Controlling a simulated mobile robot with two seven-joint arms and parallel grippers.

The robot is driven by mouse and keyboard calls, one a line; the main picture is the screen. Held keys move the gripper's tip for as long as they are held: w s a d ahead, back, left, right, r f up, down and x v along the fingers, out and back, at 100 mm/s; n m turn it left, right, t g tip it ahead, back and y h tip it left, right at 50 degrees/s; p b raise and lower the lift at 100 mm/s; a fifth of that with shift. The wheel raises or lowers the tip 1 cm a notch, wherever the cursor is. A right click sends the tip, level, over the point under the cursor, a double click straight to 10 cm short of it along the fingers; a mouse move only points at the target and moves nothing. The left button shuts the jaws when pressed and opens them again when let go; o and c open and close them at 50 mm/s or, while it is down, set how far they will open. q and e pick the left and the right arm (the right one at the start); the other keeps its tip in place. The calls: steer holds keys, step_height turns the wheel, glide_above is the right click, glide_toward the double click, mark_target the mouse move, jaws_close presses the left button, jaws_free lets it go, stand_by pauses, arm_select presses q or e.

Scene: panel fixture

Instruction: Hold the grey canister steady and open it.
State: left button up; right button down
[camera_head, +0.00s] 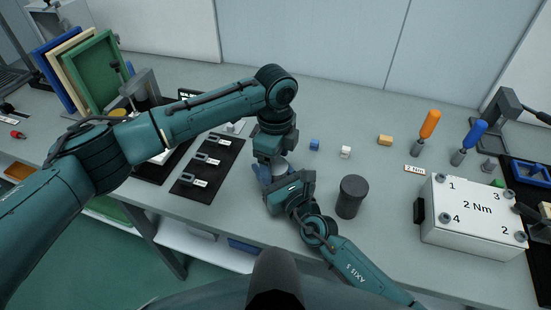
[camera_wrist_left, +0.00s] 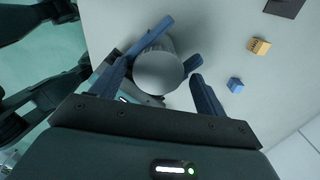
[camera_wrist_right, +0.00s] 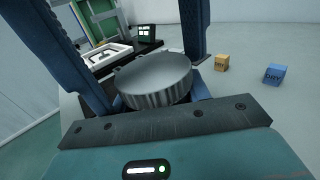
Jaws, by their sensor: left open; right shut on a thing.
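The grey canister (camera_head: 280,164) stands on the bench, mostly hidden between my two grippers in the head view. Its round, ribbed lid (camera_wrist_right: 155,80) is on it in the right wrist view. My right gripper (camera_head: 272,176) is shut on the canister's body from the near side, below the lid. My left gripper (camera_wrist_left: 158,68) is open above the canister. In the left wrist view its fingers lie on either side of the round top (camera_wrist_left: 158,72), apart from it.
A dark cylinder (camera_head: 351,198) stands just right of my right gripper. Blue (camera_head: 314,145), white (camera_head: 346,152) and yellow (camera_head: 385,140) blocks lie behind. A white "2 Nm" box (camera_head: 472,220) is at the right. A black tray (camera_head: 208,170) is at the left.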

arm_select(q)
step_height(320, 180, up, 4)
steer(key=shift+r, duration=0.2)
steer(key=shift+c, duration=0.3)
step_height(320, 180, up, 3)
steer(key=m, duration=0.2)
steer(key=shift+r+m, duration=0.15)
steer(key=shift+m, duration=0.25)
steer(key=shift+c, duration=0.2)
step_height(320, 180, down, 8)
steer(key=shift+r, duration=0.1)
steer(key=c, duration=1)
steer(key=n, duration=0.3)
steer(key=o, duration=1.1)
steer(key=shift+s, duration=0.1)
